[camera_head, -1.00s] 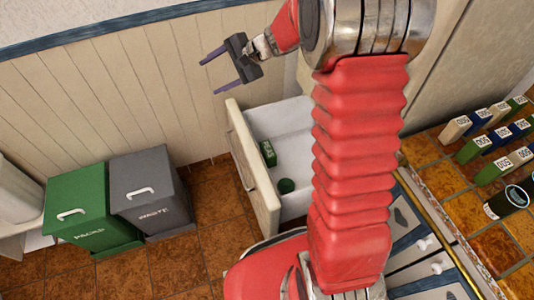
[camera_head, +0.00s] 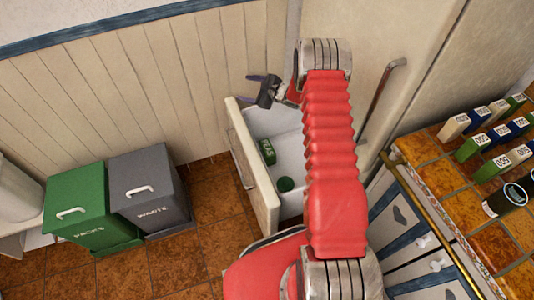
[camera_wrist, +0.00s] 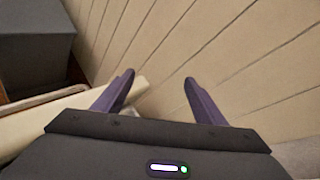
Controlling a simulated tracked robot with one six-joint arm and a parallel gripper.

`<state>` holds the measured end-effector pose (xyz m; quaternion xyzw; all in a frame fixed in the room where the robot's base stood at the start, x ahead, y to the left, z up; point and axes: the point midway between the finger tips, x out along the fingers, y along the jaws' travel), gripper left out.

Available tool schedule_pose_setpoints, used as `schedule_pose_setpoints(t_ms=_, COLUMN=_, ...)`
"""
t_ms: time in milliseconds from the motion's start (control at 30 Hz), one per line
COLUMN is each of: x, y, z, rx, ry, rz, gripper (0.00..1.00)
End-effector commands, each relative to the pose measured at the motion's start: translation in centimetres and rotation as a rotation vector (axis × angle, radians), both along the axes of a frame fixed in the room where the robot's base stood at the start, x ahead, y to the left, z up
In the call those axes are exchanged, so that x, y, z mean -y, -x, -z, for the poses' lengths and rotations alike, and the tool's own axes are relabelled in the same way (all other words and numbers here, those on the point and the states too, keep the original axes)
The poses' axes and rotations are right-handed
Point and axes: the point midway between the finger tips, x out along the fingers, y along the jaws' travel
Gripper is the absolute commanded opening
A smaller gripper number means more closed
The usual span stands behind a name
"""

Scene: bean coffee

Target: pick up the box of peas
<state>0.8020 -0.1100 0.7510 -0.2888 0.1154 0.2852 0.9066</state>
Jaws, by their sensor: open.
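The green box of peas (camera_head: 267,151) lies in the open white drawer (camera_head: 290,149), near its left side, with pale lettering on it. My gripper (camera_head: 257,87) is open and empty, above the far left end of the drawer and apart from the box. In the wrist view my gripper (camera_wrist: 157,84) has its two dark purple fingers spread, with the panelled wall in front of them. The box does not show in the wrist view.
A round green item (camera_head: 286,184) sits in the drawer nearer the front. A green bin (camera_head: 80,210) and a grey waste bin (camera_head: 150,190) stand left of the drawer. A tiled counter (camera_head: 440,178) with several small boxes is on the right. The panelled wall (camera_head: 130,90) is close behind my gripper.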

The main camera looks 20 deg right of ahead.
Motion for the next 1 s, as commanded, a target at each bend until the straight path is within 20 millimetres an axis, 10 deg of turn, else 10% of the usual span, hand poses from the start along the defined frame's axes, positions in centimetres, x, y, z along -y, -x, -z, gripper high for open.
schedule_pose_setpoints(t_ms=500, x=8.1, y=1.9, z=18.3, rx=-0.086, ry=-0.243, rz=0.398, gripper=0.65)
schedule_pose_setpoints(t_ms=1000, x=6.2, y=9.8, z=34.4, rx=-0.128, ry=-0.447, rz=0.67, gripper=0.65)
